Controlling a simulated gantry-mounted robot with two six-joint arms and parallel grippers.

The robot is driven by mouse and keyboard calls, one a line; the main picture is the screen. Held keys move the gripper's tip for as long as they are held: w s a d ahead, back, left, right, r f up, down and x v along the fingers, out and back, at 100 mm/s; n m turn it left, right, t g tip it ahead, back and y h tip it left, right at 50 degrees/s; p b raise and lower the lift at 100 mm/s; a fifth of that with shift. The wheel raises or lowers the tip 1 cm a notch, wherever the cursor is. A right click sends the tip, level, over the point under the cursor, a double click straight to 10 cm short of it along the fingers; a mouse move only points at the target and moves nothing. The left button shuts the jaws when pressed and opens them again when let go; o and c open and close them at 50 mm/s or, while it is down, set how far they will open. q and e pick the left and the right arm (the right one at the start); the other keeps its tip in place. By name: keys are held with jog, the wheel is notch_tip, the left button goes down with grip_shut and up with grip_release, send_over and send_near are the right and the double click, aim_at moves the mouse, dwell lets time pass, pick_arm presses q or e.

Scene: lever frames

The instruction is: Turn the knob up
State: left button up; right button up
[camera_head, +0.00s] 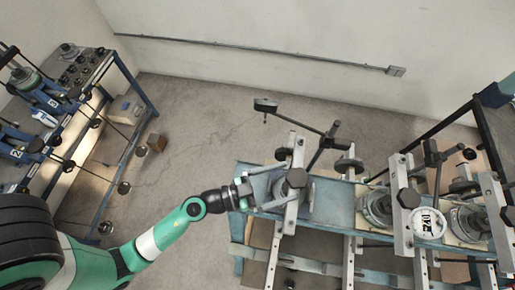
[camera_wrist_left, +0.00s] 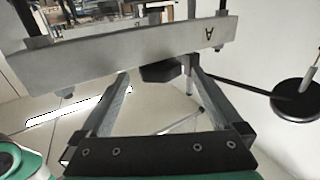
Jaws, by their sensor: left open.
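My left gripper (camera_head: 280,187) reaches in from the left to the near end of the blue lever frame (camera_head: 330,203). Its two fingers are spread wide apart. A dark knob (camera_head: 297,178) sits at the upright metal bar, between or just above the fingers; I cannot tell whether they touch it. In the left wrist view, the open gripper (camera_wrist_left: 157,95) has a dark faceted knob (camera_wrist_left: 162,71) between its fingers, below a pale metal bar (camera_wrist_left: 140,45) marked "A". The bar crosses in front of the fingertips and hides what is behind. My right gripper is not in view.
A black arm with a small block (camera_head: 265,104) rises above the frame. Round metal drums and a white disc (camera_head: 427,223) stand farther right. A second blue bench (camera_head: 120,75) is at the left. Bare floor (camera_head: 205,135) lies between them.

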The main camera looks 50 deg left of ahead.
pick_arm(q)
jog(key=b+v, duration=0.1)
jog(key=v, duration=0.6)
jog(key=shift+s, duration=0.2)
